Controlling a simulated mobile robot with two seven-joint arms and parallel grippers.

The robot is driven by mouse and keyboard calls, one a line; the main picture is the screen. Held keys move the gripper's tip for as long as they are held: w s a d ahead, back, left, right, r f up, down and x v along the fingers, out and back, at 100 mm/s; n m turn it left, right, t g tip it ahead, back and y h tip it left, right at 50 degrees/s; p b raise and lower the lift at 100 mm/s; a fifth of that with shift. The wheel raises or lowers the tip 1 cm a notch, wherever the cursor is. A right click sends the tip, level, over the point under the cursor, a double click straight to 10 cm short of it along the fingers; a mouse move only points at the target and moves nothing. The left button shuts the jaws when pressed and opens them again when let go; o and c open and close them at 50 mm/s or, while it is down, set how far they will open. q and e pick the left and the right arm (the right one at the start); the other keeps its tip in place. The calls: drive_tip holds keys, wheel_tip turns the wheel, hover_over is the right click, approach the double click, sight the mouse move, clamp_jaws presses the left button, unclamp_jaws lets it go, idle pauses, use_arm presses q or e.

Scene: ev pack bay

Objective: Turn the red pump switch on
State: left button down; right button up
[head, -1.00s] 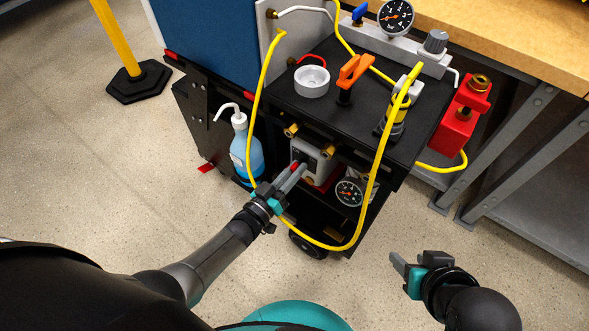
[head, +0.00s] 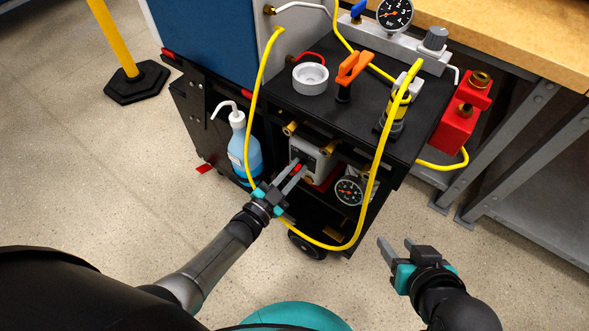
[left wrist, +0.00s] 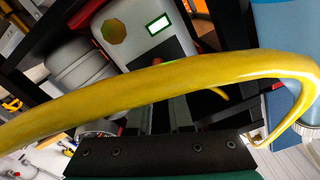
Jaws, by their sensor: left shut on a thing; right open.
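The red pump switch (head: 297,168) is a small red lever on the front of the pale grey pump box (head: 316,158), on the cart's lower shelf. My left gripper (head: 297,172) reaches in from the left, its fingertips at the switch and shut on it, with a gap between the fingers. In the left wrist view the yellow hose (left wrist: 160,84) crosses in front of the fingers and hides most of the tips; a bit of red (left wrist: 158,61) shows behind it. Whether the hose touches the gripper is unclear. My right gripper (head: 394,250) is open and empty over the floor.
A blue bottle (head: 238,150) stands left of the pump box, a gauge (head: 350,191) right of it. The cart top (head: 305,108) holds an orange-handled valve (head: 354,68) and a white cup (head: 310,78). A workbench (head: 510,35) stands behind. Floor in front is clear.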

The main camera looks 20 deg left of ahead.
use_arm(q)
drive_tip(key=shift+m, duration=0.5)
use_arm(e)
drive_tip(key=shift+w+a, duration=0.1)
drive_tip(key=shift+a, duration=0.05)
use_arm(q)
drive_tip(key=c, duration=0.9)
unclamp_jaws()
drive_tip(key=shift+s, duration=0.15)
drive_tip(key=shift+p+v, duration=0.4)
drive_tip(key=shift+v, duration=0.6)
drive_tip(key=p+v, duration=0.3)
drive_tip(key=v, duration=1)
drive_tip(key=shift+a, duration=0.1)
use_arm(e)
drive_tip(key=s+d+f+g+h, duration=0.1)
drive_tip(key=s+d+f+g, duration=0.2)
drive_tip(key=d+g, duration=0.1)
drive_tip(key=shift+s+d+m+h, duration=0.15)
drive_tip(key=shift+s+m+h, duration=0.15)
drive_tip(key=shift+s+h, duration=0.1)
